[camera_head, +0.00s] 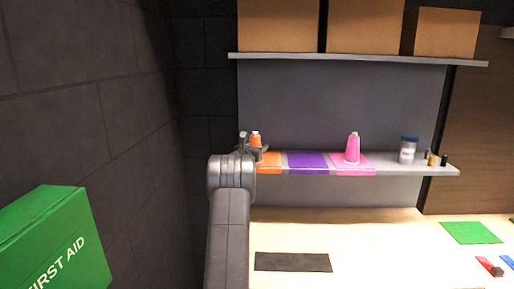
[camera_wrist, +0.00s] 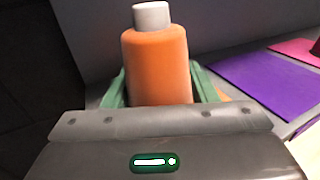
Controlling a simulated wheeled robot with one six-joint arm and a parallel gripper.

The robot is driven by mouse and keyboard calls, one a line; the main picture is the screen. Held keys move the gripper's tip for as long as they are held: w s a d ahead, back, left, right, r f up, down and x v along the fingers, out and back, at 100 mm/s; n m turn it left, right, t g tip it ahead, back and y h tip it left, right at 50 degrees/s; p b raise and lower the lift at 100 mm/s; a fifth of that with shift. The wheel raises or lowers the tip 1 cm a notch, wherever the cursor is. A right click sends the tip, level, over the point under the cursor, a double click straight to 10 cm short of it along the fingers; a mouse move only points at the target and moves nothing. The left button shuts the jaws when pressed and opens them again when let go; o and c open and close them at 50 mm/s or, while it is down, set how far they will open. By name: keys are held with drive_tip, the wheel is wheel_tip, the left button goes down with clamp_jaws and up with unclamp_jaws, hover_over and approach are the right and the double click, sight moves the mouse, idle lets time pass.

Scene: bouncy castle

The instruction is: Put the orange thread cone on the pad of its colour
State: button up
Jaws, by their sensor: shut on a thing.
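The orange thread cone (camera_wrist: 157,62), with a grey-white top, stands upright between the green fingers of my gripper (camera_wrist: 160,88) in the wrist view. The fingers are shut on it. In the head view the cone (camera_head: 255,139) shows at the left end of the shelf, with my gripper (camera_head: 248,147) beside it. The orange pad (camera_head: 269,161) lies on the shelf at the cone's lower right, partly hidden by my arm. The cone's base is hidden, so I cannot tell whether it touches the pad.
A purple pad (camera_head: 308,160) and a pink pad (camera_head: 340,170) bearing a pink cone (camera_head: 352,148) lie to the right on the shelf (camera_head: 390,170). A jar (camera_head: 407,150) and small items stand further right. An upper shelf (camera_head: 360,58) holds boxes. A green first aid box (camera_head: 55,240) is at left.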

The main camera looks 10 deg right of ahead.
drive_tip(key=shift+f, duration=0.15)
drive_tip(key=o, duration=1.2)
drive_tip(key=shift+r, duration=0.2)
drive_tip(key=shift+s+a+f+b, duration=0.15)
drive_tip(key=shift+s+a+b, duration=0.05)
drive_tip(key=shift+b, duration=0.1)
drive_tip(key=b+v, duration=0.4)
drive_tip(key=v, duration=0.7)
drive_tip(key=shift+s+b, duration=0.3)
drive_tip(key=shift+b, duration=0.1)
drive_tip(key=shift+a, duration=0.15)
